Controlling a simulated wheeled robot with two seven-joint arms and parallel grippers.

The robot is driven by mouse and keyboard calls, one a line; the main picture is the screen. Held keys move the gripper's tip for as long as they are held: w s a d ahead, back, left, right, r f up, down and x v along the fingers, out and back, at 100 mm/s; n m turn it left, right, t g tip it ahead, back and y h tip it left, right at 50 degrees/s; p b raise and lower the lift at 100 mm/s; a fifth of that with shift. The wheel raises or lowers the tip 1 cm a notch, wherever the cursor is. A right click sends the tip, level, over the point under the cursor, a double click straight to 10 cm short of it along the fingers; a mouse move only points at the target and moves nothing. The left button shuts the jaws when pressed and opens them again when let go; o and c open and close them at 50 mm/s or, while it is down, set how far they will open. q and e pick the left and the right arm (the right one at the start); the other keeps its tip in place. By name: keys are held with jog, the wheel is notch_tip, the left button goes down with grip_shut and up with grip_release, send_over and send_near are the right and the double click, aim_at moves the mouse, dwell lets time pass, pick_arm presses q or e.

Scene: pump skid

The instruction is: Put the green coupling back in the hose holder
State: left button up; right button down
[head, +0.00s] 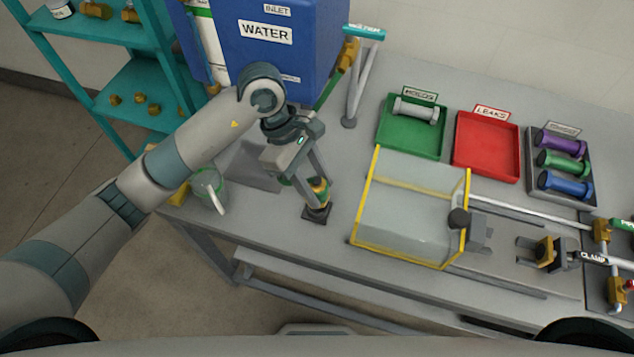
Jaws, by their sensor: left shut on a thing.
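My left gripper (308,182) reaches down over the bench left of centre, its fingers shut around the green coupling (319,188). The coupling shows as a small brass and green piece between and below the fingers, roughly upright. Directly beneath it is a small dark square holder (316,214) on the bench, which I take for the hose holder. The coupling's lower end meets or overlaps the holder in the picture; I cannot tell whether it is seated or just above. The fingers hide part of the coupling. My right gripper is not in view.
A clear box with yellow edges (410,257) stands right of the holder. Behind are a green tray (408,143), a red tray (486,148) and a rack of coloured spools (562,165).

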pick_arm(q)
jog(key=shift+b, duration=0.8)
dwell(0.8)
dwell(0.3)
jog(key=shift+f+b, duration=0.45)
jog(key=shift+b, duration=0.1)
jog(key=shift+f+b, duration=1.35)
jog(key=shift+b, duration=0.35)
dwell(0.5)
jog(key=o, duration=1.2)
jog(key=shift+o, duration=0.2)
